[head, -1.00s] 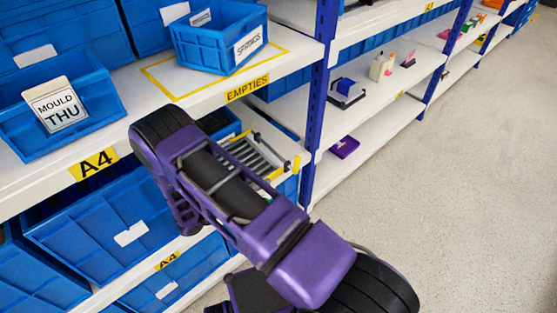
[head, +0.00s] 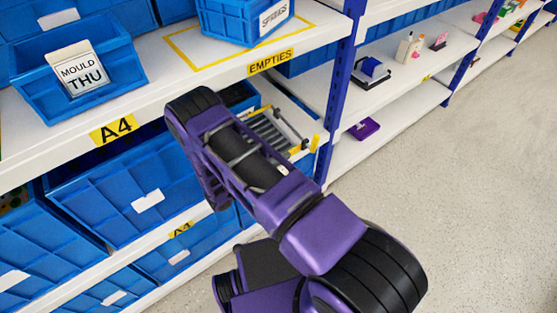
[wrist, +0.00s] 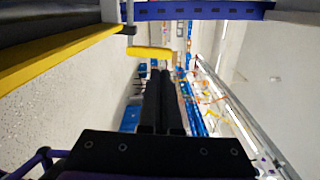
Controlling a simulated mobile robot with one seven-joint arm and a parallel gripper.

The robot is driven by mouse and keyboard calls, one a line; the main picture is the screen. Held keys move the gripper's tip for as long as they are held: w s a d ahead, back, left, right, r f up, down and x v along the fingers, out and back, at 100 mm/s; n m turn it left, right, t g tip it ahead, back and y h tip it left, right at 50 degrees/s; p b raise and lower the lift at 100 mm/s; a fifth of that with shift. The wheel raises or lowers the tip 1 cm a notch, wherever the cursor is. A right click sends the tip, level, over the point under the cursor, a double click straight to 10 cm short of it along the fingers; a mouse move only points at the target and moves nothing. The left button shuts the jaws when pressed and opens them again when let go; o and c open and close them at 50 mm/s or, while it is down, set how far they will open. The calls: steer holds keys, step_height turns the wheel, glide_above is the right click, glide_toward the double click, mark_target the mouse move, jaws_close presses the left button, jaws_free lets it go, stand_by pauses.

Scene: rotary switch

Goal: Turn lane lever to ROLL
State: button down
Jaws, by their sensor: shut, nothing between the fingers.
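A roller lane (head: 268,130) with grey rollers and yellow edging sits on the shelf below the EMPTIES label, partly hidden by my arm. A small yellow part (head: 316,141) shows at its right end; I cannot tell if it is the lever. In the wrist view a yellow grip (wrist: 150,52) on a short dark mount stands just beyond my fingertips and slightly left; it appears to be the lane lever. My gripper (wrist: 162,74) is shut and empty, its black fingers together, with a visible gap to the grip. The head view does not show the fingers. No ROLL marking is readable.
A yellow-edged beam (wrist: 55,55) runs close along the upper left of the wrist view. A blue upright (head: 340,95) stands right of the lane. Blue bins (head: 135,195) fill the shelves at left. The floor (head: 470,190) at right is clear.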

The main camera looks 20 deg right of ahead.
mark_target(313, 140)
steer(key=x, duration=0.9)
steer(key=shift+w+d, duration=0.1)
steer(key=shift+d, duration=0.2)
steer(key=shift+r, duration=0.1)
